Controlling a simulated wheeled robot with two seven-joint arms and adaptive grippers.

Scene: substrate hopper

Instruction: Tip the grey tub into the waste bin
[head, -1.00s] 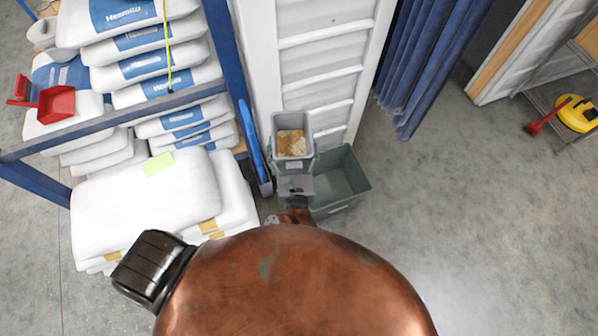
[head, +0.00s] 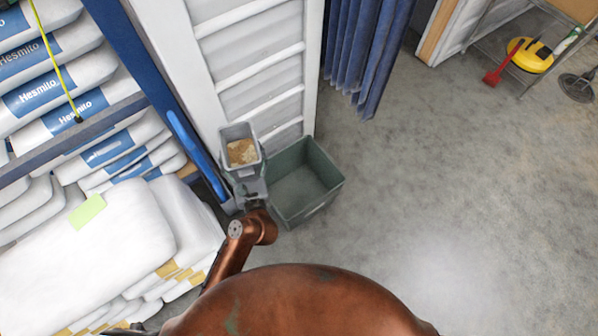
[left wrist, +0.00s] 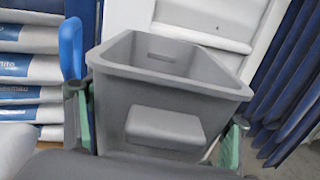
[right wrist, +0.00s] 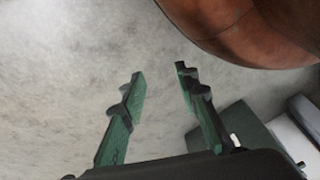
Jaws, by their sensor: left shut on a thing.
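The grey tub (head: 229,133) is upright with tan, crumbly material (head: 242,152) inside. My left gripper (head: 250,190) is shut on it, and the left wrist view shows the fingers (left wrist: 158,130) on either side of the tub's body (left wrist: 120,92). In the head view the tub is just left of the open, grey-green waste bin (head: 325,187), which stands on the floor and looks empty. The tub appears above floor level, beside the bin rather than over it. My right gripper (right wrist: 160,76) is open and empty above the floor; it is hidden in the head view.
A blue rack with white sacks (head: 85,240) fills the left side. A blue-handled tool (head: 195,155) leans between the rack and a white panelled wall (head: 250,60). Blue strip curtains (head: 365,50) hang behind the bin.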

